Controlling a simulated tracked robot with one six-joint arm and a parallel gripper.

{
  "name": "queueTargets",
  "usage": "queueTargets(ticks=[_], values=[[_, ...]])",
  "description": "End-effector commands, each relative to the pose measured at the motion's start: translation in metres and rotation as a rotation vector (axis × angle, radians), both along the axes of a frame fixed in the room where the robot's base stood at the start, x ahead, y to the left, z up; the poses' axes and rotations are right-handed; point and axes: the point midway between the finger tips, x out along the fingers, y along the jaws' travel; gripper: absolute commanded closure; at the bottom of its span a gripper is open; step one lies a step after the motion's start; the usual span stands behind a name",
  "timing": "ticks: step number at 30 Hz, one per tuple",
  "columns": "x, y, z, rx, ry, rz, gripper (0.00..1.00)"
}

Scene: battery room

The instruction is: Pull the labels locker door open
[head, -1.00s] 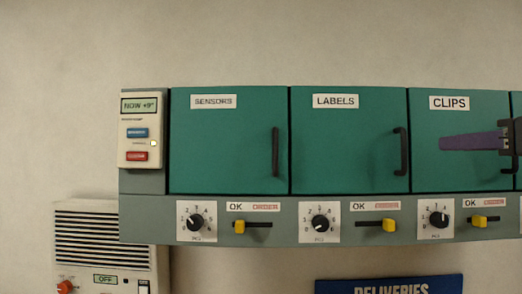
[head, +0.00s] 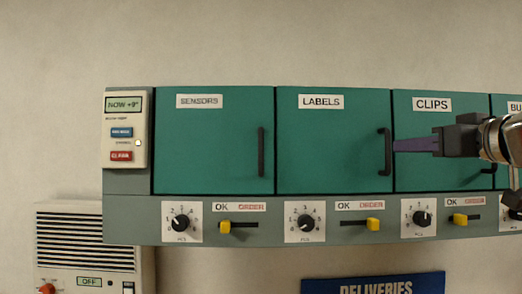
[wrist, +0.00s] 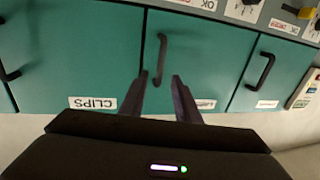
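The teal labels locker door (head: 330,150) is shut flush, with a black vertical handle (head: 385,152) at its right edge. My gripper (head: 396,145) is just right of that handle in the head view, its purple fingers pointing left. In the wrist view, which shows the lockers upside down, my gripper (wrist: 160,75) is open, with one finger on each side of the handle's near end. The handle (wrist: 160,57) also shows there, with the labels door (wrist: 205,60) behind it. I cannot tell whether the fingers touch the handle. The labels sign (head: 321,102) is above.
The sensors door (head: 205,150) is shut to the left. The clips door (head: 440,175) is to the right, partly hidden by my arm. Dials and yellow sliders (head: 373,223) line the panel below. A control unit (head: 124,128) is at the left end. Bare wall lies above.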

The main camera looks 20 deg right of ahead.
Motion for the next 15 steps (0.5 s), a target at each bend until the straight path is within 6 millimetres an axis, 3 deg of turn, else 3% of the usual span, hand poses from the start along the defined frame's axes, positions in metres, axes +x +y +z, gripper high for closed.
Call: queueTargets(ticks=[15], values=[[0.058, -0.005, -0.001, 0.001, 0.002, 0.001, 0.71]])
